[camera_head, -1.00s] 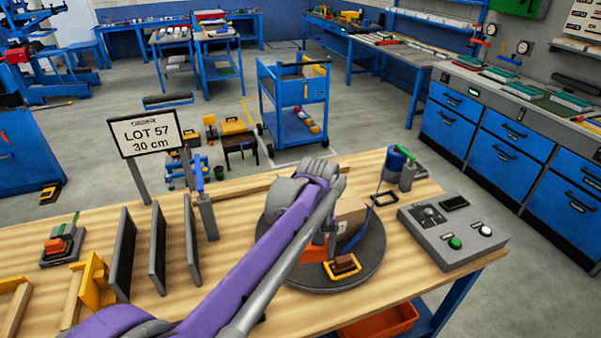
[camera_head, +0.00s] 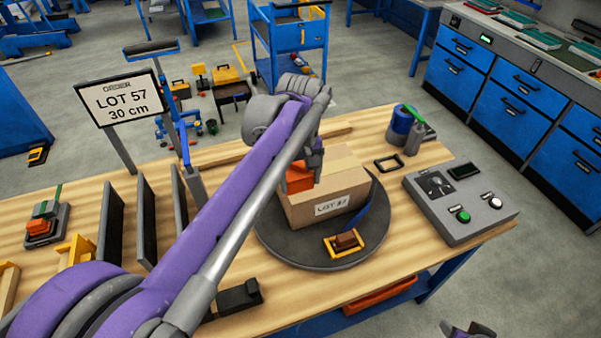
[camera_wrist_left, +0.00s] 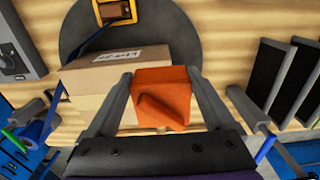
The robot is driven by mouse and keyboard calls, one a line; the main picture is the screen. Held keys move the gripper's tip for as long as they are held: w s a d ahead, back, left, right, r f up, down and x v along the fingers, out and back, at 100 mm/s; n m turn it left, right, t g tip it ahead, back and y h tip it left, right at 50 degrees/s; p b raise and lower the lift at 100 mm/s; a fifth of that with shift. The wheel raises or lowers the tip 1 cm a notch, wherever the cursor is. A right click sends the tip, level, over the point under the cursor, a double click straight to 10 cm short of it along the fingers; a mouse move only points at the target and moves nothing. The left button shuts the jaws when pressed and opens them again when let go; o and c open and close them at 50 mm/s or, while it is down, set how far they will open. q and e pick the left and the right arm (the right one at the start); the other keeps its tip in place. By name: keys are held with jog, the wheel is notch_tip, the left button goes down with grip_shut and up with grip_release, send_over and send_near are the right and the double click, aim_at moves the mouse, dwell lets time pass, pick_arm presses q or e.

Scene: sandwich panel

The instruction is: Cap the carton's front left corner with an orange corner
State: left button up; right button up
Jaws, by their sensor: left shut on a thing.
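In the left wrist view the orange corner (camera_wrist_left: 160,92) sits between the two grey fingers. The brown carton (camera_head: 345,180) stands on the dark round turntable (camera_head: 290,246), its LOT 57 label facing the camera. The carton (camera_wrist_left: 100,75) also shows beside the left fingers in the wrist view. Whether the corner touches the carton is unclear.
A yellow-framed piece (camera_head: 344,242) and a blue strap lie on the turntable's near part. A control box (camera_head: 460,205) with buttons stands to the right. Upright dark panels (camera_head: 145,220) and the LOT 57 sign (camera_head: 124,101) are at left. A blue tape dispenser (camera_head: 403,122) stands behind.

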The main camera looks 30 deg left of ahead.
pick_arm(q)
notch_tip(320, 180, down, 10)
jog(key=b, duration=0.4)
pick_arm(e)
jog(key=s+f, duration=0.3)
jog(key=f, duration=0.4)
jog(key=shift+g, duration=0.4)
pick_arm(q)
jog(key=shift+w+r, duration=0.1)
jog(key=o, duration=1.1)
jog(key=shift+r, duration=0.1)
notch_tip(320, 180, up, 11)
jog(key=shift+f, duration=0.15)
pick_arm(e)
jog(key=shift+w+r, duration=0.15)
jog(key=shift+r, duration=0.3)
